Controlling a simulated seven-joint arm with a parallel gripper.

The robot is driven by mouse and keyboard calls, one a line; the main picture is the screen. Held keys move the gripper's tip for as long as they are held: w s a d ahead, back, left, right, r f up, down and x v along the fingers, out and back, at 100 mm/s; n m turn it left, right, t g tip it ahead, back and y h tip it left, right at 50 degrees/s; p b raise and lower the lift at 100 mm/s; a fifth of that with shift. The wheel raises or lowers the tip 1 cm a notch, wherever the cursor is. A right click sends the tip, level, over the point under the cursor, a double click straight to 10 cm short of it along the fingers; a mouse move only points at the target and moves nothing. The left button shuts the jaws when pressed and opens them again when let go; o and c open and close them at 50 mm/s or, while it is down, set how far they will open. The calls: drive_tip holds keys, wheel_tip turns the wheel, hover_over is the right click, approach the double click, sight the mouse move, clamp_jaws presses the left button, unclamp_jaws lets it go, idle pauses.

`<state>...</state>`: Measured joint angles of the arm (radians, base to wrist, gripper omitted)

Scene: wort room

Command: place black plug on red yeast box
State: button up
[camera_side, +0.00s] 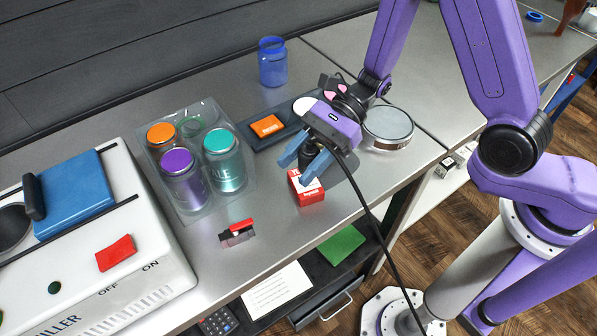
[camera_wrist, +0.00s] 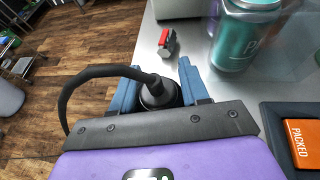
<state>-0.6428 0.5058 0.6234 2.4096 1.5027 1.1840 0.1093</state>
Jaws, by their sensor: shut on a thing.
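The red yeast box (camera_side: 309,196) stands on the steel bench in the side view, near the front edge. My gripper (camera_side: 296,171) is directly over it, pointing down, with its blue fingers shut on the black plug (camera_side: 309,152). In the wrist view the plug (camera_wrist: 158,94) sits between the fingers of my gripper (camera_wrist: 158,74), with its black cable looping away to the left. One fingertip overlaps the box's top in the side view. The plug's lower end is hidden, and I cannot tell whether it touches the box. The box is hidden in the wrist view.
A clear tray (camera_side: 199,210) holds orange, purple and teal cans. A dark tray with an orange packet (camera_side: 267,126) lies behind the box. A small red-topped object (camera_side: 238,232) is left of it. A round lidded tin (camera_side: 388,125) stands right. The cable hangs over the front edge.

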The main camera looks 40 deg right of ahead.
sight(300, 172)
drive_tip(key=shift+w+a+f, duration=0.1)
drive_tip(key=shift+f, duration=0.1)
drive_tip(key=shift+w+a+f, duration=0.1)
drive_tip(key=shift+f, duration=1.55)
drive_tip(key=shift+f, duration=0.1)
drive_tip(key=o, duration=1.1)
drive_tip(key=shift+d+r, duration=0.2)
drive_tip(key=v, duration=1.1)
drive_tip(key=shift+d+r, duration=0.15)
drive_tip(key=shift+d, duration=0.1)
